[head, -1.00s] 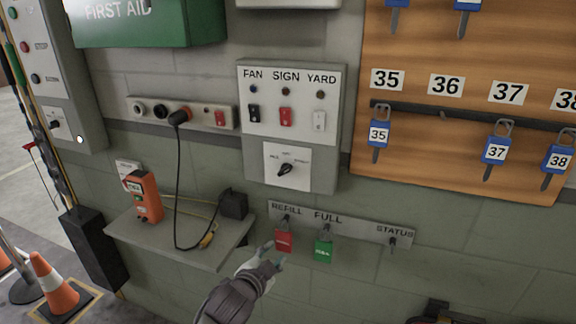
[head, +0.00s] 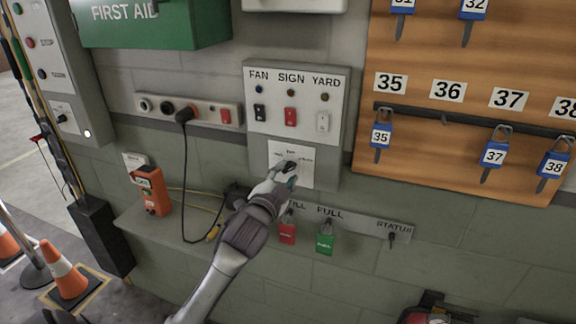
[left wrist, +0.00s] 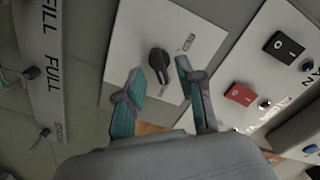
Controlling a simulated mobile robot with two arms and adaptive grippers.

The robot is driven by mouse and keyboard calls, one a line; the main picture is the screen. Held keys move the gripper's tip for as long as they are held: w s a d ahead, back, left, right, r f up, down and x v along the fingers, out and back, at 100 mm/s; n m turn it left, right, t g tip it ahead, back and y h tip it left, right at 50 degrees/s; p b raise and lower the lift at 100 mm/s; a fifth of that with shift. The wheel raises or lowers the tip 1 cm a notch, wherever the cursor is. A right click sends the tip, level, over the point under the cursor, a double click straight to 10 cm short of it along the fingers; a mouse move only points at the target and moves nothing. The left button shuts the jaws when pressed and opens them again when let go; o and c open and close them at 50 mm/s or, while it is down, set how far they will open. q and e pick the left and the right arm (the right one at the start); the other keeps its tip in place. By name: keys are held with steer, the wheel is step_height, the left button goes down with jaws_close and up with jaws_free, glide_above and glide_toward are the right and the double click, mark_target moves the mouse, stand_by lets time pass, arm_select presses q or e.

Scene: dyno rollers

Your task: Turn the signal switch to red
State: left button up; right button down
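A black rotary knob (left wrist: 158,62) sits on a white plate (left wrist: 117,55), seen in the left wrist view. In the head view this plate (head: 279,153) is under the FAN, SIGN and YARD switches, and my gripper covers the knob. The small labels around the knob are too small to read, so I cannot tell which setting it points at. My left gripper (head: 289,172) is in front of the plate. In the left wrist view its teal-padded fingers (left wrist: 160,75) are open, one on each side of the knob; contact is not visible. My right gripper is not in view.
Above the plate is the grey switch panel (head: 335,150). Below hangs a rail (head: 365,223) with a red tag (head: 287,233) and a green tag (head: 325,243). A shelf (head: 165,232) with an orange device (head: 153,192) is left. A padlock board (head: 440,60) is right.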

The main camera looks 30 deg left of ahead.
arm_select(q)
steer(key=shift+x, duration=1.1)
jaws_close()
